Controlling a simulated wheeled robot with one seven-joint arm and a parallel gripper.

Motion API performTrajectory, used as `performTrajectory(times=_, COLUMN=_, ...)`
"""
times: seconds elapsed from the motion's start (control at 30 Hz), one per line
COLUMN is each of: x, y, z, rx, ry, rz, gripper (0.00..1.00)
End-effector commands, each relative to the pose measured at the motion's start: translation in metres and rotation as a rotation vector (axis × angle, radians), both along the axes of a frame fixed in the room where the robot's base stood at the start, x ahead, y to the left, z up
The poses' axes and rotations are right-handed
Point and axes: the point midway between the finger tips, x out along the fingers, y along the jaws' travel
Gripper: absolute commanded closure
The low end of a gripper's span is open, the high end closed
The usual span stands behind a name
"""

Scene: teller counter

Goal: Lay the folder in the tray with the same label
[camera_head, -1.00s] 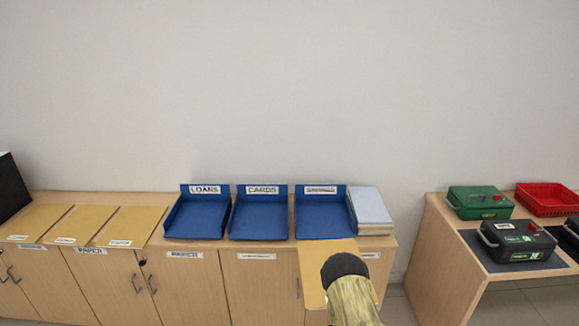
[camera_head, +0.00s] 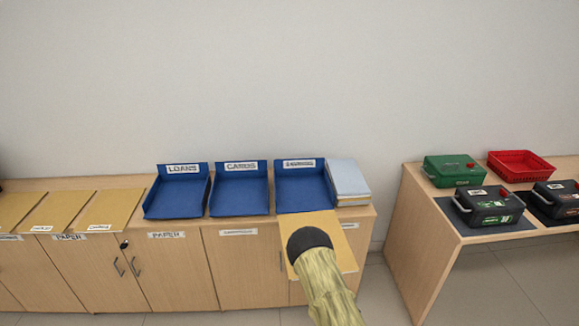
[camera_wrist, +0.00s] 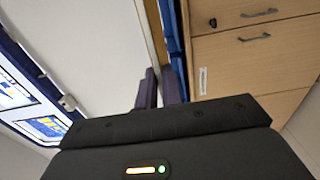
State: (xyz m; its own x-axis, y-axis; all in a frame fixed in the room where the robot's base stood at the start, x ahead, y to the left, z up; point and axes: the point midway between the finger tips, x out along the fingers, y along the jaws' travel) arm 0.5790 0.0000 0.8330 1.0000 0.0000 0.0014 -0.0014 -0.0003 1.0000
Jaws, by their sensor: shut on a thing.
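The held tan folder (camera_head: 341,240) is in front of the third tray, its far edge overlapping that tray's front in the head view. My gripper (camera_wrist: 161,82) is shut on the folder, which shows edge-on as a thin tan strip in the wrist view (camera_wrist: 153,30). My own arm hides the gripper and part of the folder in the head view. The folder's label is not visible. Three blue trays stand in a row: LOANS (camera_head: 177,196), CARDS (camera_head: 240,194) and a third (camera_head: 301,191) whose label is too blurred to read. All three look empty.
Several tan folders (camera_head: 108,208) lie on the counter at left. A pale stack (camera_head: 347,180) stands right of the third tray. Across a gap, another table holds a green box (camera_head: 453,171), a red basket (camera_head: 521,167) and black cases (camera_head: 487,207).

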Motion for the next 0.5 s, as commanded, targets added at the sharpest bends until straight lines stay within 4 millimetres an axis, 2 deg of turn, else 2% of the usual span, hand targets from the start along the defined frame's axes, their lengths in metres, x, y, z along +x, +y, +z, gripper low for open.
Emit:
performTrajectory(times=0.17, x=0.000, y=0.000, z=0.015, rx=0.000, ry=-0.002, rz=0.000, gripper=1.00)
performTrajectory(times=0.5, x=0.000, y=0.000, z=0.087, rx=-0.001, ry=-0.002, rz=0.000, gripper=1.00)
